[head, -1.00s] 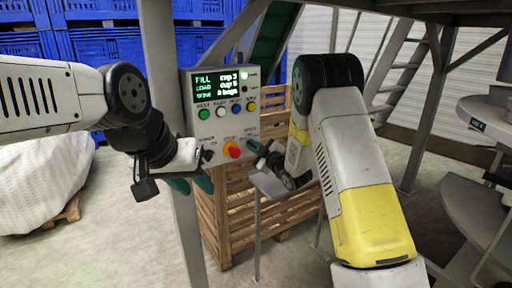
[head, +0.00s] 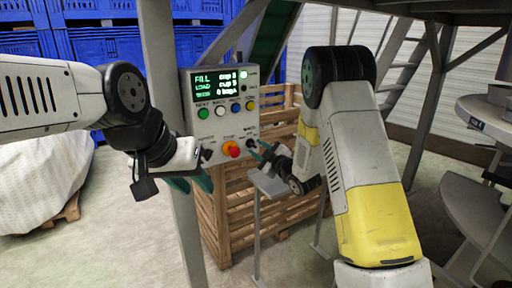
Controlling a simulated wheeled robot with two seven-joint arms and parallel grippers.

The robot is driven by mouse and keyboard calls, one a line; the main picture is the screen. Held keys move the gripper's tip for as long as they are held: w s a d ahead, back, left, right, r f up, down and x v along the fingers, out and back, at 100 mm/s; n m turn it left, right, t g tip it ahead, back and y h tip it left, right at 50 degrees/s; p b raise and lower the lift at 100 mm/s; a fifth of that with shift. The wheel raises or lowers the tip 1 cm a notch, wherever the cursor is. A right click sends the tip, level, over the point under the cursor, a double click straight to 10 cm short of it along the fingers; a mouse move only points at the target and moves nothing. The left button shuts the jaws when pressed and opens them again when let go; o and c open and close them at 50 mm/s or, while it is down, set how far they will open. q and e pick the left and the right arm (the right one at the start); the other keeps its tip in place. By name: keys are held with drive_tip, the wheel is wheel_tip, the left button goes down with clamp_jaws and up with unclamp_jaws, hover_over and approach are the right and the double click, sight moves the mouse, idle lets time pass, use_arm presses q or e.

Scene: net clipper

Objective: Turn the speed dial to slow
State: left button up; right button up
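A grey control box (head: 218,128) is fixed to a post. Its lower row has a small dark dial (head: 207,153) at the left, a red stop button (head: 231,149) on yellow in the middle, and another dark dial (head: 251,143) at the right. The labels are too small to tell which is the speed dial or where it points. My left gripper (head: 196,157) is beside the left dial; its fingertips are hard to make out.
A lit screen (head: 216,82) and a row of green (head: 203,114), white, blue and yellow buttons are above the dials. A wooden crate (head: 240,205) stands behind and below the box. A white-covered load (head: 40,185) is at the left. Metal stairs (head: 405,75) are behind.

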drive_tip(key=v, duration=0.4)
drive_tip(key=shift+d, duration=0.1)
